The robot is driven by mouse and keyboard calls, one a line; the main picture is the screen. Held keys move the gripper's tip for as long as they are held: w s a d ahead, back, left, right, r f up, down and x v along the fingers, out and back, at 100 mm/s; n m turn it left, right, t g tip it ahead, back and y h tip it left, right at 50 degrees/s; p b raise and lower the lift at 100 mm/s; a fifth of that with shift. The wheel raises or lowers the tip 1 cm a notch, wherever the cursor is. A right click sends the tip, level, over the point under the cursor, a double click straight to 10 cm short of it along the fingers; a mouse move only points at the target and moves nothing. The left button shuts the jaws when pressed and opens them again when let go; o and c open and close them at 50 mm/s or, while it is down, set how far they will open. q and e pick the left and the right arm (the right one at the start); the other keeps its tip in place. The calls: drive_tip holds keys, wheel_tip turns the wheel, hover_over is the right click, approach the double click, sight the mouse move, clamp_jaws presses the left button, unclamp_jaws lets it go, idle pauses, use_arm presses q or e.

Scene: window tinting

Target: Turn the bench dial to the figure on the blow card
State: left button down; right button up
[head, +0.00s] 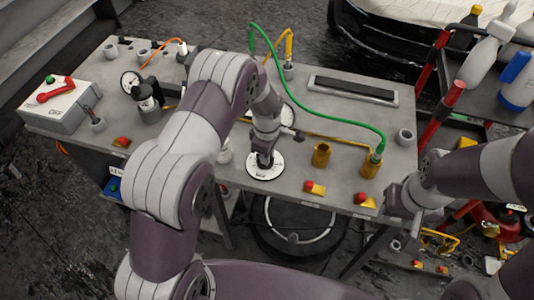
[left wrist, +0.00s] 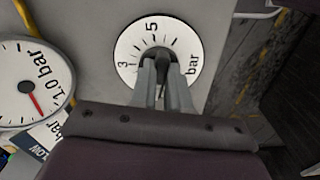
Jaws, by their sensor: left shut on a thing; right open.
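The bench dial (head: 262,175) is a round white plate near the bench's front edge. The left wrist view shows its scale (left wrist: 130,48) with 3, 5 and "bar"; the pointer's exact setting is hidden by my fingers. My left gripper (head: 265,157) is over the dial's middle, its fingers (left wrist: 162,70) shut on the dark knob. A card (left wrist: 42,136) with part of "bar" and a second line of print shows below a gauge in the left wrist view; its figure is hidden. My right gripper (head: 398,203) is open and empty by the bench's right front corner.
A gauge (left wrist: 22,92) marked "bar" with a red needle is beside the dial. Brass cups (head: 321,155), red-and-yellow blocks (head: 315,187) and a green hose (head: 325,108) are to the dial's right. A grey box (head: 60,105) with a red handle stands at left.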

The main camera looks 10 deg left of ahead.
use_arm(q)
drive_tip(key=c, duration=1.1)
unclamp_jaws()
drive_tip(key=shift+w+r, duration=0.2)
drive_tip(key=shift+w, duration=0.05)
drive_tip(key=shift+s, duration=0.1)
drive_tip(key=shift+f, duration=0.1)
wheel_tip(320, 180, up, 13)
drive_tip(key=b, duration=0.2)
drive_tip(key=shift+f, duration=0.15)
